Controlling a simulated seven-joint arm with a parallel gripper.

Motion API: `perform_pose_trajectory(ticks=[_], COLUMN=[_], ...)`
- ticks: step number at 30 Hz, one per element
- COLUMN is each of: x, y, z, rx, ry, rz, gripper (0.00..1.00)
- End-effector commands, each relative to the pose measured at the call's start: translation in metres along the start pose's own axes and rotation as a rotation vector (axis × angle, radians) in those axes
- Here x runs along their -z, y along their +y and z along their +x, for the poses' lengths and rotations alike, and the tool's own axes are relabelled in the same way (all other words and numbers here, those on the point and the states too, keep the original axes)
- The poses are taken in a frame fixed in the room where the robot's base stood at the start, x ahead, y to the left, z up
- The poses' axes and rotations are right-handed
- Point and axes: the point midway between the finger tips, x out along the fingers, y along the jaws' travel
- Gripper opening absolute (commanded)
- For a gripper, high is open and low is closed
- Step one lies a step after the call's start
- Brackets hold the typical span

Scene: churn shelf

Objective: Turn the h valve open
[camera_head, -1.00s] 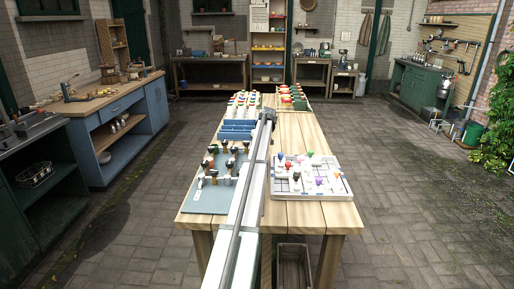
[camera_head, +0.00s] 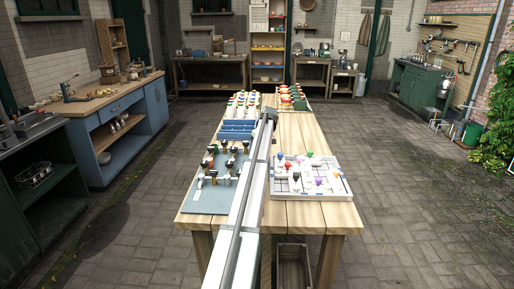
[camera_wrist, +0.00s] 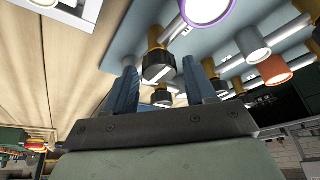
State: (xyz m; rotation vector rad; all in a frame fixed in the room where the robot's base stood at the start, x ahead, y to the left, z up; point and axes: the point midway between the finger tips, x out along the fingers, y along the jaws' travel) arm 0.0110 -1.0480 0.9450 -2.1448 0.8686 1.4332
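In the wrist view the board (camera_wrist: 128,38) is seen tilted, with brass stems and black, white, orange and purple-ringed knobs. I cannot read any letter, so I cannot tell which is the h valve. My gripper (camera_wrist: 160,70) is open, its two blue fingers apart. A black knob on a brass stem (camera_wrist: 157,66) appears between the fingertips; contact cannot be told. A second black knob (camera_wrist: 163,98) shows lower down. The fingers are not distinguishable in the head view.
Blue bins (camera_head: 236,130) stand behind the board. A white tray with coloured knobs (camera_head: 311,191) lies on the right of the table. Other racks of coloured items (camera_head: 243,104) (camera_head: 292,97) stand at the far end. Bare wood (camera_head: 290,140) is free right of my arm.

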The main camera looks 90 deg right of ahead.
Motion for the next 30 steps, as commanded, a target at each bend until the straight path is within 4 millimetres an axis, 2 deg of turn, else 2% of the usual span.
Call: perform_pose_trajectory(ticks=[3,10,14,17,30], x=[0.000,0.000,0.000,0.000,0.000], y=[0.000,0.000,0.000,0.000,0.000], z=[0.000,-0.001,-0.009,-0.022,-0.106], rx=[0.000,0.000,-0.001,-0.002,-0.002], ry=[0.000,0.000,0.001,0.001,0.001], rz=[0.001,0.001,0.001,0.001,0.001], gripper=[0.64,0.64,0.64,0.64,0.64])
